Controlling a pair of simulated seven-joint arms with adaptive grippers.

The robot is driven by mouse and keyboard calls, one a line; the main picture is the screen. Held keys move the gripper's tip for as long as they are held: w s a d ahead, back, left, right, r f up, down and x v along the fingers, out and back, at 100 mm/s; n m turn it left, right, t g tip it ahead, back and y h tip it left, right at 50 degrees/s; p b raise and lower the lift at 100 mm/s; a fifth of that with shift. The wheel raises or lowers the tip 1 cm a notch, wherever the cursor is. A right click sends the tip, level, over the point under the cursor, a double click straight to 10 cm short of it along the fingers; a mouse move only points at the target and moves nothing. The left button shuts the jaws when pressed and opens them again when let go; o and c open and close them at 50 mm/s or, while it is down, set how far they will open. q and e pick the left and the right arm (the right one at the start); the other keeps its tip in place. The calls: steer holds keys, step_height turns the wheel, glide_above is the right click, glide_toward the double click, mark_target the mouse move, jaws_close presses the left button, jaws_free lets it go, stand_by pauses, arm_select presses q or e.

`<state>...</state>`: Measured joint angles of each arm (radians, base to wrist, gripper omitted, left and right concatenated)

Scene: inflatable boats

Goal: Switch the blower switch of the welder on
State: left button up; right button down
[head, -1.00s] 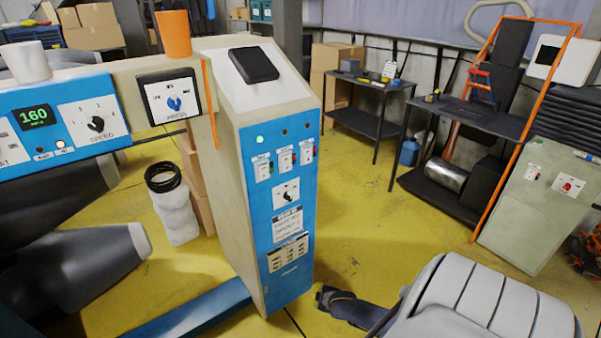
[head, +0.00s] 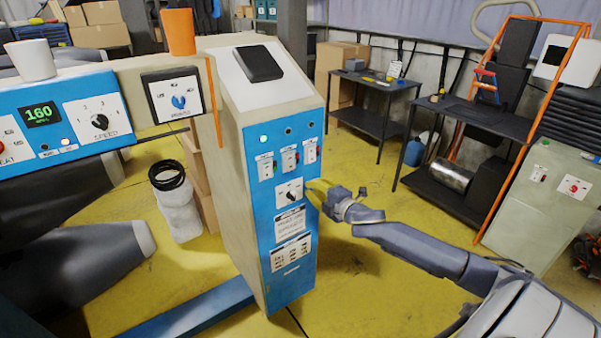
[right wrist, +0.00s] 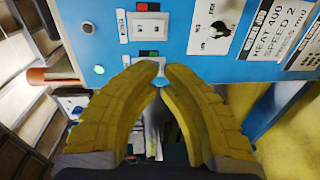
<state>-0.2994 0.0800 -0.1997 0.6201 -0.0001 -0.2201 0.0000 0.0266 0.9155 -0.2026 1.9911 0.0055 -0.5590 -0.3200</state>
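The welder (head: 293,232) is a tall cabinet with a blue front. Three white switch plates sit in a row on it: left (head: 265,167), middle (head: 290,160) and right (head: 311,150). Their labels are too small to read, so I cannot tell which is the blower switch. My right gripper (head: 322,189) is at the cabinet's right edge, below the row. In the right wrist view its yellow fingertips (right wrist: 161,70) are almost together, with nothing seen held. They point at the right switch plate (right wrist: 155,62), partly covering it; contact is unclear. The middle plate (right wrist: 148,27) is beside it. My left gripper is not in view.
A dark rotary knob (head: 290,194) is below the switches. A control beam with a speed dial (head: 99,121) extends left, bearing an orange cup (head: 178,32) and a white cup (head: 32,61). A dark table (head: 375,86) stands behind. Yellow floor is open right of the cabinet.

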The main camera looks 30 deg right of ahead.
mark_target(288, 170)
steer(key=shift+s+d+r+n, duration=0.1)
steer(key=shift+n, duration=0.2)
steer(key=w, duration=0.4)
steer(key=w+f, duration=0.1)
steer(key=w, duration=0.8)
steer(key=shift+w+f, duration=0.35)
steer(key=shift+w, duration=0.05)
steer(key=shift+w+a, duration=0.1)
steer(key=shift+a, duration=0.1)
